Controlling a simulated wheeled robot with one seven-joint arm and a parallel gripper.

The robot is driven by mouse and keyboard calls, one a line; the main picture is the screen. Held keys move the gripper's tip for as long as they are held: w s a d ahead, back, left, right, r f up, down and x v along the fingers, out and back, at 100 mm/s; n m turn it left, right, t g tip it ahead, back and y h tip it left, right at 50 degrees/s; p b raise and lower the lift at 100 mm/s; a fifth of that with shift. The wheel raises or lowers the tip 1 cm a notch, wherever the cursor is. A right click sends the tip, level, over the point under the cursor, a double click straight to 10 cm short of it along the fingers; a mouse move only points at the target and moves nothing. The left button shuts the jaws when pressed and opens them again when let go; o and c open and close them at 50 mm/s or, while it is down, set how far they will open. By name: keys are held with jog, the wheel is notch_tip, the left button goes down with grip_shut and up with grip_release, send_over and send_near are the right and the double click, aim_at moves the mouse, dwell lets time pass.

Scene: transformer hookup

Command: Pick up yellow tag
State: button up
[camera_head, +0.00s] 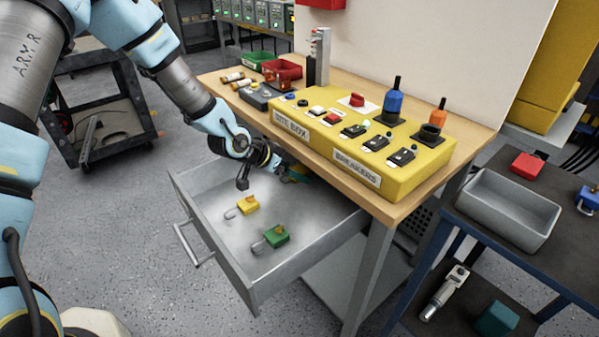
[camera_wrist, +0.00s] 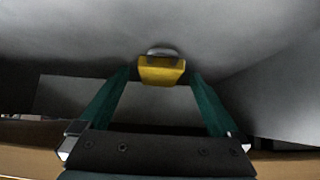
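The yellow tag (camera_head: 249,204) looks like a small padlock with a metal shackle and lies in the open grey drawer (camera_head: 211,243). A green tag (camera_head: 276,236) of the same shape lies in front of it. My gripper (camera_head: 290,172) reaches over the drawer's back part, its teal fingers partly hidden by my wrist and the table edge. In the wrist view my gripper (camera_wrist: 161,82) is open and empty. The yellow tag (camera_wrist: 162,71) shows there between and slightly beyond the fingertips, with no clear contact.
A wooden table (camera_head: 215,79) overhangs the back of the drawer. It carries a yellow switch box (camera_head: 400,178), a red bin (camera_head: 283,72) and a green bin (camera_head: 257,59). A dark side table with a grey tray (camera_head: 508,208) stands at right. The drawer's front is clear.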

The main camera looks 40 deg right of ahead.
jog(key=c, duration=1.3)
jog(key=shift+c, duration=0.2)
